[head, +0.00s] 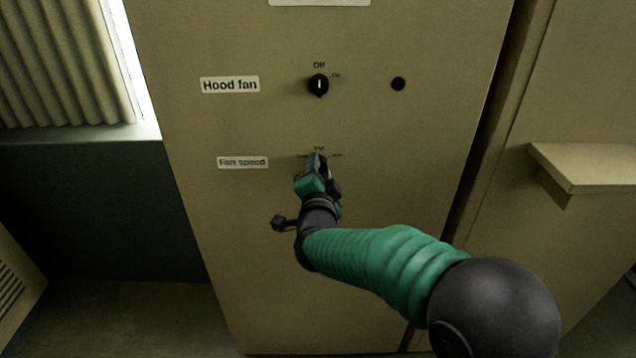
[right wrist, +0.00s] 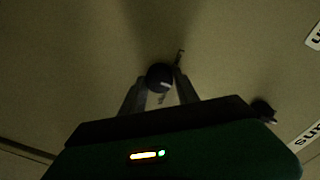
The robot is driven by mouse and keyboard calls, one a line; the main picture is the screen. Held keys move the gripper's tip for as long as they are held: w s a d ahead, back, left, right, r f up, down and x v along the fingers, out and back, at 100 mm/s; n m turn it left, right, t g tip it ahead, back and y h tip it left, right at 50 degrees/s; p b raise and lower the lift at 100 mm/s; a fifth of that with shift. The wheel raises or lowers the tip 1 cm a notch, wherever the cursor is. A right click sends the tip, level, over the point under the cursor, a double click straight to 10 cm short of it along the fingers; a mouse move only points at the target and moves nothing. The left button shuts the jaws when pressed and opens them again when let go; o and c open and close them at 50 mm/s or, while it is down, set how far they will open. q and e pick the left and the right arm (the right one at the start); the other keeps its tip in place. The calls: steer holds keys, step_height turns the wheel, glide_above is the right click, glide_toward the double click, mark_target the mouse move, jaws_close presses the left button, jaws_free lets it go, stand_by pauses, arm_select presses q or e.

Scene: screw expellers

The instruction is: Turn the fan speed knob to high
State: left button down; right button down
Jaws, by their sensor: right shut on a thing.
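The beige control cabinet (head: 220,240) fills the middle of the head view. The fan speed knob is hidden behind my right gripper in the head view, beside the "Fan speed" label (head: 242,162). Small position marks show just above the gripper. In the right wrist view the dark round fan speed knob (right wrist: 160,77) sits between the fingertips, with a pale line on its face. My right gripper (head: 318,165) is shut on the knob; its fingers also show in the right wrist view (right wrist: 158,88). My left gripper is not in view.
The hood fan knob (head: 318,85) is above, pointing at "Off", beside its "Hood fan" label (head: 230,85). A black round button (head: 398,84) is to its right. A beige ledge (head: 585,166) juts out at the right. A pleated panel (head: 65,65) stands at the upper left.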

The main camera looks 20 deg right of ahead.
steer(key=shift+s+d+f+m+y+b, duration=0.1)
steer(key=shift+f+m+y+b, duration=0.1)
steer(key=shift+m+b, duration=1.8)
steer(key=shift+w+a+f+m+y+b, duration=0.1)
steer(key=shift+f+m+y+b, duration=0.1)
steer(key=shift+m+b, duration=1.8)
steer(key=shift+s+d+f+m+y+b, duration=0.1)
steer(key=shift+m+y+b, duration=0.1)
steer(key=shift+m+b, duration=1.8)
steer(key=shift+n+b, duration=0.5)
steer(key=c, duration=1.2)
jaws_free()
steer(key=shift+o, duration=1.4)
steer(key=shift+r, duration=0.1)
steer(key=shift+d, duration=0.1)
steer(key=shift+r, duration=0.1)
